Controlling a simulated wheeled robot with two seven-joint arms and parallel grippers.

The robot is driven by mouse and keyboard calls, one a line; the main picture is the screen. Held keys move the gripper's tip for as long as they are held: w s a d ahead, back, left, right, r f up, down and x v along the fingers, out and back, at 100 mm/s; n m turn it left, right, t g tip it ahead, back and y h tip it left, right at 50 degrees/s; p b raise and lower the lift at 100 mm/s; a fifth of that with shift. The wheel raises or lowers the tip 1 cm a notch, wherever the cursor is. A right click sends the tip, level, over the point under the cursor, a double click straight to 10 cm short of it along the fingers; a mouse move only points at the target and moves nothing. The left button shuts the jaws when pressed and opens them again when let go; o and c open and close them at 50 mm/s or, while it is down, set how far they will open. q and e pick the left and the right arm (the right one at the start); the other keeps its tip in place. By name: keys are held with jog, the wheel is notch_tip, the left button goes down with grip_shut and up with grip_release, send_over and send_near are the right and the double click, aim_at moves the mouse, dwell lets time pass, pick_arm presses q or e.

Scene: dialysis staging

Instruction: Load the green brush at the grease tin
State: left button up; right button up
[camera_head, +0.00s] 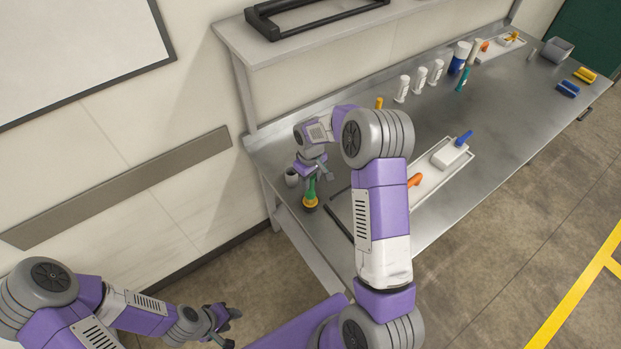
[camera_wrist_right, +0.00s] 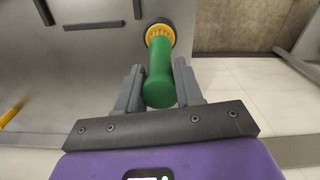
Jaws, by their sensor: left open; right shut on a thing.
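My right gripper (camera_wrist_right: 160,84) is shut on the green brush (camera_wrist_right: 160,75), around its green handle. In the head view the brush (camera_head: 311,187) points down at the near-left end of the steel bench. At its lower end is a yellow part (camera_wrist_right: 160,34) against a dark round thing (camera_wrist_right: 161,22), which looks like the grease tin. The brush hides much of it, and I cannot tell whether the bristles touch inside. My left gripper (camera_head: 223,325) is open and empty, low at the left, away from the bench.
A small grey cup (camera_head: 291,177) stands beside my right gripper. Dark bars (camera_head: 339,223) lie nearby on the bench. A white tray (camera_head: 440,186) holds a blue-handled item (camera_head: 464,138). White bottles (camera_head: 420,79) stand along the back. My right arm crosses above the bench.

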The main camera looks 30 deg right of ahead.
dwell(0.4)
jog(key=shift+r+p, duration=2.3)
jog(key=shift+r, duration=1.25)
jog(key=shift+f, duration=0.1)
